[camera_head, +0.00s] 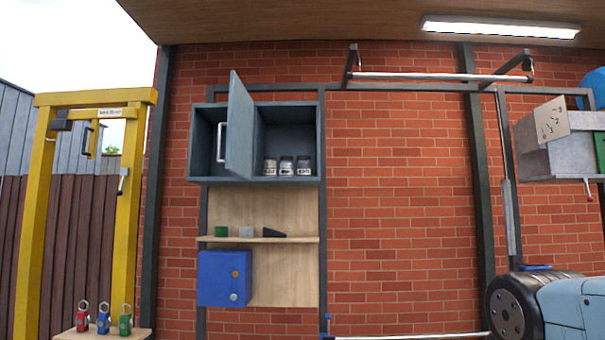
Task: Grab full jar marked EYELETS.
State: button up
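Three small jars stand in a row on the floor of a grey-blue wall cabinet (254,182), in its right part: a left jar (270,166), a middle jar (286,166) and a right jar (303,166). Each has a pale label with dark marks too small to read. I cannot tell which is marked EYELETS or how full each is. The cabinet door (240,125) stands open, swung outward, and hides part of the inside left of the jars. My gripper is not in view.
Below the cabinet, a wooden shelf (257,240) holds a green block (221,232), a grey block (246,232) and a dark wedge (285,234). A blue box (224,278) hangs lower. Padlocks (103,320) stand on a stool by a yellow frame (33,220). A tyre (510,307) is at right.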

aim_at(270, 165)
jog(key=z, duration=0.25)
jog(key=i, duration=1.95)
jog(key=u, duration=0.75)
jog(key=k, duration=0.9)
jog(key=u, duration=0.2)
jog(key=i, duration=0.9)
jog(key=z, duration=0.05)
